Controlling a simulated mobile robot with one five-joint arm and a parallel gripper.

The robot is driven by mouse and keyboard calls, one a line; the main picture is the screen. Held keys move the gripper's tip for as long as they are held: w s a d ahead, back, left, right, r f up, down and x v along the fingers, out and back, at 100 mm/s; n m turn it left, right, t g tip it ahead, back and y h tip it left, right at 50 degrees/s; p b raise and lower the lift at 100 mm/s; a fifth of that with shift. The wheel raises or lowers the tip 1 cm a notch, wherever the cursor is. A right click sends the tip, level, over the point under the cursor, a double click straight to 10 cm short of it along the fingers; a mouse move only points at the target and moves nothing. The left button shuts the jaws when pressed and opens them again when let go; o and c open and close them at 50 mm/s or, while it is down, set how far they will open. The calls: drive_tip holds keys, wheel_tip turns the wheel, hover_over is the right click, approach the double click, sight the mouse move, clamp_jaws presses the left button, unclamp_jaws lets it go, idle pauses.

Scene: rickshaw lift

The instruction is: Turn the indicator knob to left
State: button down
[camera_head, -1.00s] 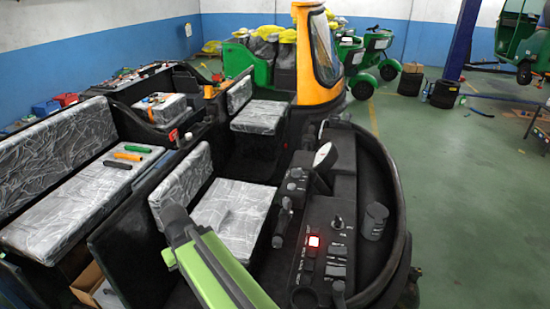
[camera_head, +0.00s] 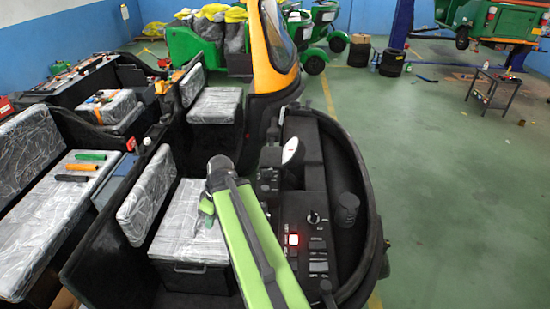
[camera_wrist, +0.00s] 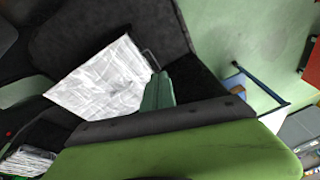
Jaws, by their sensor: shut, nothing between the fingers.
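The black control panel (camera_head: 311,262) of the rickshaw dashboard is in the head view, right of my arm. A small dark knob (camera_head: 313,216) stands on it, above and right of a lit red button (camera_head: 293,239). The labels are too small to read, so I cannot tell for sure that this is the indicator knob. My gripper (camera_head: 207,209) is shut and empty, above the plastic-wrapped front seat, left of the panel and apart from it. In the wrist view my gripper (camera_wrist: 159,82) is in front of the wrapped seat (camera_wrist: 98,78); no knob shows there.
A round white gauge (camera_head: 290,150) and a dark cylinder (camera_head: 347,207) stand up from the dashboard. The curved black front shell (camera_head: 372,215) borders it on the right. Open green floor lies beyond. A small metal table (camera_head: 494,90) stands far right.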

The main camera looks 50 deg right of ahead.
drive_tip(key=s+d+r+n+t+p, duration=0.1)
drive_tip(key=s+d+r+p, duration=0.2)
drive_tip(key=d, duration=0.4)
drive_tip(key=s+d+r+n+t+p, duration=0.1)
drive_tip(key=s+d+r+n+p, duration=0.1)
drive_tip(key=d+r, duration=0.4)
drive_tip(key=n+t+h+p, duration=0.1)
drive_tip(key=n+t+p, duration=0.2)
drive_tip(key=p, duration=0.1)
approach(269, 176)
drive_tip(key=s+a+r, duration=0.2)
drive_tip(key=s+r, duration=0.1)
drive_tip(key=s, duration=0.3)
drive_tip(key=b+x, duration=0.9)
drive_tip(key=x, duration=0.1)
drive_tip(key=shift+w+d+f, duration=0.1)
drive_tip(key=shift+d+f, duration=0.05)
drive_tip(key=shift+f, duration=0.25)
drive_tip(key=shift+w+d+r+p, duration=0.3)
drive_tip(key=shift+w+d, duration=0.1)
drive_tip(key=shift+w, duration=0.2)
drive_tip(key=shift+w+d+r+p, duration=0.25)
drive_tip(key=shift+w+d, duration=0.1)
drive_tip(key=shift+w, duration=0.2)
drive_tip(key=shift+w+d, duration=0.25)
drive_tip(key=shift+w, duration=0.15)
